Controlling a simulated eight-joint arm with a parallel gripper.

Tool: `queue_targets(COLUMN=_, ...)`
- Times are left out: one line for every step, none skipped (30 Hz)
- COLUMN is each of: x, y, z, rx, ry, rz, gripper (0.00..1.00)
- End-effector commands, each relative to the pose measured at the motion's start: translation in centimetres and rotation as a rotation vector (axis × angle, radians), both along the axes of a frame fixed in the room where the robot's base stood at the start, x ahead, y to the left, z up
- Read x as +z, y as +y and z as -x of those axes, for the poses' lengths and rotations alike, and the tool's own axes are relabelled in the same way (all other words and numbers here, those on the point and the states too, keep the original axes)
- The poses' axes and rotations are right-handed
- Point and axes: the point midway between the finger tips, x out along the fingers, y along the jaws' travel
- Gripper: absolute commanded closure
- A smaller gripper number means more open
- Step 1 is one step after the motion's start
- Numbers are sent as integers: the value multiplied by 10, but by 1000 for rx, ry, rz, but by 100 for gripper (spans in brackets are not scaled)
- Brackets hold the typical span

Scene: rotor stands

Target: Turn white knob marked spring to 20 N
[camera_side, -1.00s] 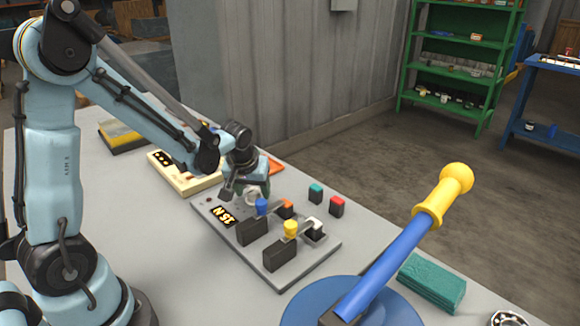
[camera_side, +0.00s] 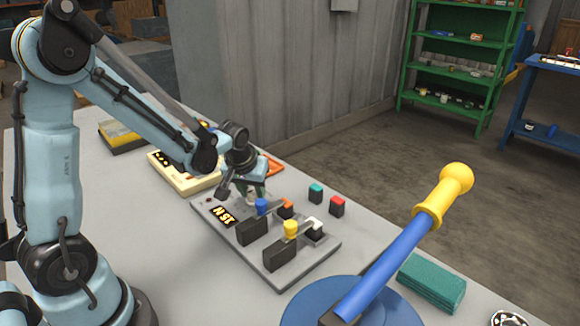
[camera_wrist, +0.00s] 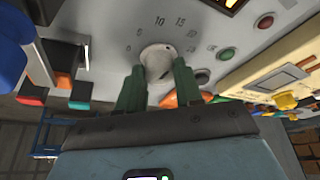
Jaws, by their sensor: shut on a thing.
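The white knob (camera_wrist: 157,57) sits on a grey panel (camera_wrist: 110,22) with a printed scale around it; 10, 15 and 20 are legible. My gripper (camera_wrist: 158,65) has its two green fingers on either side of the knob, shut on it. In the side view my gripper (camera_side: 251,192) reaches down onto the far left part of the panel, largely covering the knob. The display (camera_side: 225,216) beside it shows orange characters that appear to read 15 N. The knob's pointer is too small to read surely.
Blue (camera_side: 262,206) and yellow (camera_side: 291,228) knobs on levers stand on the panel close to my gripper. A cream box (camera_side: 180,180) lies behind. A blue lever with a yellow handle (camera_side: 441,196) rises at front right. Teal (camera_side: 315,193) and red (camera_side: 337,206) blocks stand behind the panel.

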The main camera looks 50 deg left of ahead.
Motion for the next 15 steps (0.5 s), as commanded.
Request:
queue_targets(x=0, y=1, z=1, rx=-25, ry=0, rz=0, gripper=95)
queue_targets(x=0, y=1, z=1, rx=-43, ry=0, rz=0, gripper=95)
queue_targets(x=0, y=1, z=1, rx=-69, ry=0, rz=1, gripper=95)
queue_targets(x=0, y=1, z=1, rx=-90, ry=0, rz=1, gripper=95)
queue_targets(x=0, y=1, z=1, rx=-112, ry=-1, rz=0, gripper=95)
queue_targets(x=0, y=2, z=1, rx=-139, ry=-2, rz=1, gripper=95)
queue_targets(x=0, y=2, z=1, rx=-160, ry=-1, rz=0, gripper=95)
queue_targets(x=0, y=2, z=1, rx=-182, ry=-2, rz=1, gripper=95)
queue_targets(x=0, y=2, z=1, rx=-209, ry=-1, rz=0, gripper=95)
queue_targets(x=0, y=2, z=1, rx=-230, ry=-1, rz=0, gripper=95)
queue_targets(x=0, y=2, z=1, rx=-251, ry=-1, rz=1, gripper=95)
queue_targets(x=0, y=3, z=1, rx=-275, ry=0, rz=1, gripper=95)
queue_targets(x=0, y=3, z=1, rx=-294, ry=0, rz=1, gripper=95)
queue_targets(x=0, y=3, z=1, rx=-310, ry=-1, rz=1, gripper=95)
queue_targets(x=0, y=3, z=1, rx=-332, ry=-1, rz=0, gripper=95)
